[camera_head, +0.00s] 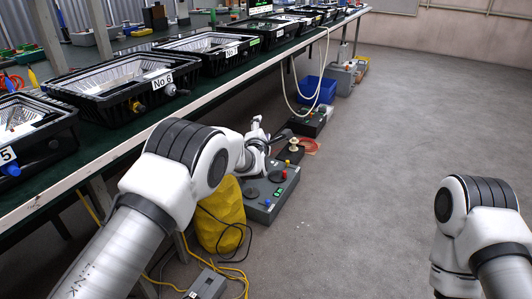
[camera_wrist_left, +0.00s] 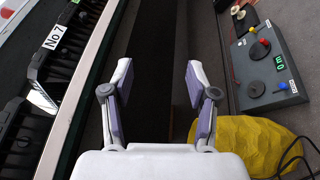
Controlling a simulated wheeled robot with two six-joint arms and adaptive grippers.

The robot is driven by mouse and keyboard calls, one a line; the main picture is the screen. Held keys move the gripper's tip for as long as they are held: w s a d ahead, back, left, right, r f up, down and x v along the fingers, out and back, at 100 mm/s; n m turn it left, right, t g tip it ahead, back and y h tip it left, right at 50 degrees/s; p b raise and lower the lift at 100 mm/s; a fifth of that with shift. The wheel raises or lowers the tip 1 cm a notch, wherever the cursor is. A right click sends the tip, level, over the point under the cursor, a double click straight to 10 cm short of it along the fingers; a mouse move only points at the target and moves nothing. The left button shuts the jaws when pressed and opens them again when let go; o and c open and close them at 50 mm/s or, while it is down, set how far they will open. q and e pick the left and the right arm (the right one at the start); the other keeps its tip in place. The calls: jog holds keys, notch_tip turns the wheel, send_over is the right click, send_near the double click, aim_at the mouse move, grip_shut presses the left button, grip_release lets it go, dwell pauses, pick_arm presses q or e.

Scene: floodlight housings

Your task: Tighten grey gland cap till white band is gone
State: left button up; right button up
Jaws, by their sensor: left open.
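The floodlight housing marked No 6 (camera_head: 125,82) stands on the bench. A grey gland cap (camera_head: 169,90) shows on its front side, beside a brass-coloured gland (camera_head: 138,107). A white band on the grey cap is too small to make out. My left gripper (camera_head: 268,131) is beyond the bench's front edge, past No 6 and away from the cap. In the left wrist view the left gripper (camera_wrist_left: 158,88) is open, with nothing between its fingers. My right arm shows at the right, but its gripper is out of frame.
The housing marked No 7 (camera_head: 215,52) stands farther along the bench (camera_head: 115,152). A grey control box (camera_head: 268,196), a yellow sack (camera_head: 222,215) and a blue crate (camera_head: 318,90) are on the floor beside the bench. A pale hose hangs from the bench. The floor (camera_head: 390,130) to the right is clear.

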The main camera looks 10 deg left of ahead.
pick_arm(q)
jog(key=s+d+f+m+g+h+p, duration=0.2)
jog(key=s+f+m+g+p, duration=0.1)
jog(key=f, duration=0.5)
jog(key=s+m+g, duration=0.1)
jog(key=m+g, duration=0.1)
jog(key=shift+s+d+f+m+h+p, duration=0.2)
jog(key=shift+s+f+m+h+p, duration=0.1)
jog(key=shift+s+f+m, duration=0.1)
